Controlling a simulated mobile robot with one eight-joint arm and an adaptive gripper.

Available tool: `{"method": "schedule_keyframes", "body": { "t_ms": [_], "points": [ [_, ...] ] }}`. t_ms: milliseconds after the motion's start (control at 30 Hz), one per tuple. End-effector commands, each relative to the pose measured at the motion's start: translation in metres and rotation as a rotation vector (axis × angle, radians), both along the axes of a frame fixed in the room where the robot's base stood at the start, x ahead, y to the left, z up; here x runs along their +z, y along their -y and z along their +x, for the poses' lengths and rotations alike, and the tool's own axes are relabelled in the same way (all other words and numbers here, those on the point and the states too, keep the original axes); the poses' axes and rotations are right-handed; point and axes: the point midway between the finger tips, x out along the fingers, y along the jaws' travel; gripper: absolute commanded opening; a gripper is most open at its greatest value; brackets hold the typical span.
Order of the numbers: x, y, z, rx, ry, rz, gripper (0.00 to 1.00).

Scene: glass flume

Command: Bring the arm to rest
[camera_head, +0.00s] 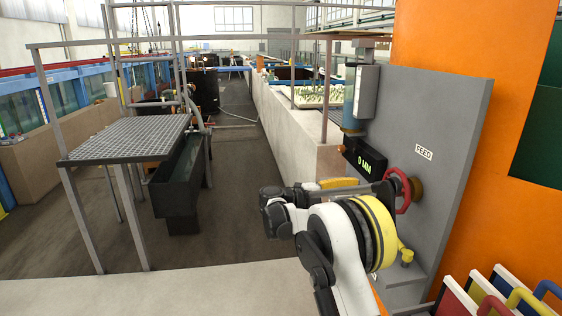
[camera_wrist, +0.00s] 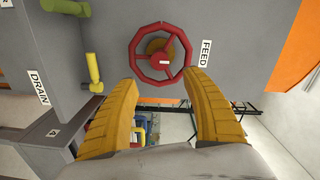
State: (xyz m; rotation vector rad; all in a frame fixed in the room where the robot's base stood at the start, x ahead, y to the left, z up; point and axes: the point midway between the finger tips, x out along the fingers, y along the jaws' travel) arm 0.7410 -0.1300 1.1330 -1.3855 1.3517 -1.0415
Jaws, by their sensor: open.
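My gripper (camera_wrist: 163,82) is open in the wrist view, with its two yellow fingers spread and nothing seen between them. A red handwheel (camera_wrist: 164,66) on a grey panel marked FEED lies just beyond the fingertips. Whether the fingers touch its rim cannot be told. In the head view my white arm is bent at the lower middle and reaches toward the same red handwheel (camera_head: 407,191) at the right. The gripper is partly hidden there by the arm.
A yellow valve handle (camera_wrist: 93,68) sits beside the handwheel, near a DRAIN label (camera_wrist: 39,87). A display (camera_head: 364,161) reads 0 MM. Coloured-handled panels (camera_head: 492,290) stand at the lower right. A grated platform (camera_head: 130,138) with railings stands left; the aisle floor (camera_head: 235,150) is open.

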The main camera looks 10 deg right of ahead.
Motion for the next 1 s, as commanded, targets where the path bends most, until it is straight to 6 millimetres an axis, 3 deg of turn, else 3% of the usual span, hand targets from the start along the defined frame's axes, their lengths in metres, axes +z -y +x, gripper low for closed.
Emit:
{"method": "schedule_keyframes", "body": {
  "t_ms": [167, 333, 467, 767, 1000],
  "points": [
    [0.026, 0.015, -0.023, 0.086, -0.309, 0.135, 0.57],
    [0.043, 0.02, -0.069, 0.293, -0.724, 0.292, 0.57],
    [0.047, 0.013, -0.114, 0.506, -1.004, 0.362, 0.57],
    [0.03, -0.032, -0.235, 1.113, -1.478, 0.301, 0.57],
    [-0.003, -0.086, -0.326, 1.581, -1.65, -0.008, 0.57]
  ]
}}
